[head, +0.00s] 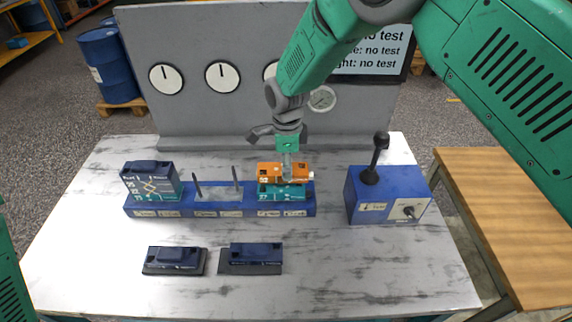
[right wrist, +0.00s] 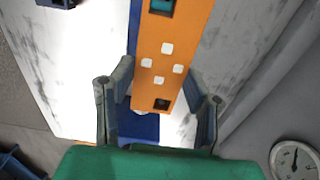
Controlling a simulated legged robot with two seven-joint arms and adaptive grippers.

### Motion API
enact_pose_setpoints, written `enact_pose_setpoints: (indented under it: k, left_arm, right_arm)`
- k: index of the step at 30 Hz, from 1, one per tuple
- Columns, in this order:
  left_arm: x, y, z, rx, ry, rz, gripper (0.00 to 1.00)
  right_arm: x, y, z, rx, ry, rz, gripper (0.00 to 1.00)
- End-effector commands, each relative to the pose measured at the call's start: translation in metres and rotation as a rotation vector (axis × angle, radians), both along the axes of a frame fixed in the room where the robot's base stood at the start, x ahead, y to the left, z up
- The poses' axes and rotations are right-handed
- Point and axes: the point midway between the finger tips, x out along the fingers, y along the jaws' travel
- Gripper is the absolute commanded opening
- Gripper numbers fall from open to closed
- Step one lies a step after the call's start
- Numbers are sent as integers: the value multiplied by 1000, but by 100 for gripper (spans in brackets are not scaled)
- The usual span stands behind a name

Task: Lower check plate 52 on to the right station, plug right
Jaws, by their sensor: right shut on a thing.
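The orange check plate (head: 270,171) is at the right station, directly above a teal block (head: 283,192) on the blue base (head: 220,208). I cannot tell whether it touches the block or hangs just over it. A small pale part shows at its right end. My right gripper (head: 289,160) comes down from above and is shut on the plate. In the right wrist view its fingers stand on both sides of the orange plate (right wrist: 172,62), which has several white squares and a dark opening at each visible end. My left gripper is out of view.
A teal and navy block (head: 150,183) stands on the left station. Two upright pins (head: 197,188) rise from the middle station. Two navy blocks (head: 175,259) (head: 251,257) lie on dark mats in front. A blue lever box (head: 385,196) stands right; a grey gauge panel (head: 190,110) stands behind.

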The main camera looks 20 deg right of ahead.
Motion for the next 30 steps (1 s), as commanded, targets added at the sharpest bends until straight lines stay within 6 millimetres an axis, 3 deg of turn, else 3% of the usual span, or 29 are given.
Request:
enact_pose_setpoints:
  k: [11, 30]
  left_arm:
    - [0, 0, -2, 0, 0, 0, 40]
    - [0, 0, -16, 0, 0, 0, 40]
  right_arm:
    - [0, 1, -3, 0, -2, 0, 0]
    - [1, 4, -26, 2, -8, 0, 0]
